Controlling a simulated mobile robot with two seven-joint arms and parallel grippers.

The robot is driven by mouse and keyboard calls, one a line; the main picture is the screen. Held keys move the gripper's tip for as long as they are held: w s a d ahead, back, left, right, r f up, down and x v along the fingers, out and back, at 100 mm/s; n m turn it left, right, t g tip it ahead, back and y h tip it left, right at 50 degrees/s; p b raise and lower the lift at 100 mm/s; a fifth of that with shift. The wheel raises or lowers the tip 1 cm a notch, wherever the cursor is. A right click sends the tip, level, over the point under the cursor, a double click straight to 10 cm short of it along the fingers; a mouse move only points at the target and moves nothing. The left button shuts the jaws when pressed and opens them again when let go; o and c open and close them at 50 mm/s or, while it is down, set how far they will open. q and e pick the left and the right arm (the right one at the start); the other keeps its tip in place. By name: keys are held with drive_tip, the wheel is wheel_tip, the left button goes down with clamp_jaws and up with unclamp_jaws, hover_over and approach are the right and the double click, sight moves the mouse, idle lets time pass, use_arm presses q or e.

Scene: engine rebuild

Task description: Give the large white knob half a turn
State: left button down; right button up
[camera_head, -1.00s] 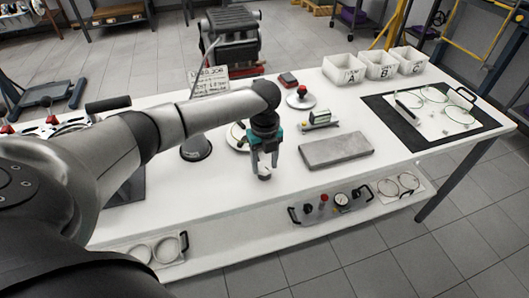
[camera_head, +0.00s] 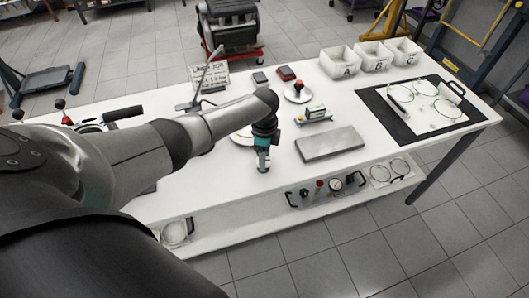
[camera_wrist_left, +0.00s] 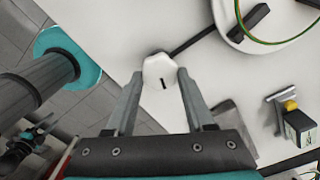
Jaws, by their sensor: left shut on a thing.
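The large white knob (camera_wrist_left: 159,74) has a faceted rim and a dark slot-like mark on its face. In the left wrist view it sits between the two fingertips of my left gripper (camera_wrist_left: 156,80), which is shut on it. In the head view my left gripper (camera_head: 263,163) points down at the front edge of the white workbench, and its fingers mostly hide the knob. A dark thin bar runs from beside the knob toward the upper right in the wrist view. My right gripper is not in view.
The white workbench (camera_head: 225,190) carries a grey slab (camera_head: 329,143) right of the gripper and a small device (camera_head: 313,115) behind it. White bins (camera_head: 338,62) stand at the back right. A gauge panel (camera_head: 327,188) is on the lower shelf.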

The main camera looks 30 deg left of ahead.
use_arm(q)
drive_tip(key=n+p, duration=0.1)
drive_tip(key=n, duration=0.3)
drive_tip(key=shift+a+r+n+p, duration=0.1)
drive_tip(key=shift+n+p, duration=0.2)
drive_tip(key=shift+p, duration=0.1)
drive_tip(key=n+p, duration=0.1)
drive_tip(key=n, duration=0.4)
drive_tip(key=shift+w+p, duration=0.1)
drive_tip(key=shift+p, duration=0.2)
drive_tip(key=n+p, duration=0.1)
drive_tip(key=n, duration=0.4)
drive_tip(key=shift+a+n, duration=0.15)
drive_tip(key=shift+n, duration=0.25)
drive_tip(key=n, duration=0.5)
drive_tip(key=shift+p, duration=0.4)
drive_tip(key=shift+n, duration=0.4)
drive_tip(key=shift+c, duration=1.3)
unclamp_jaws()
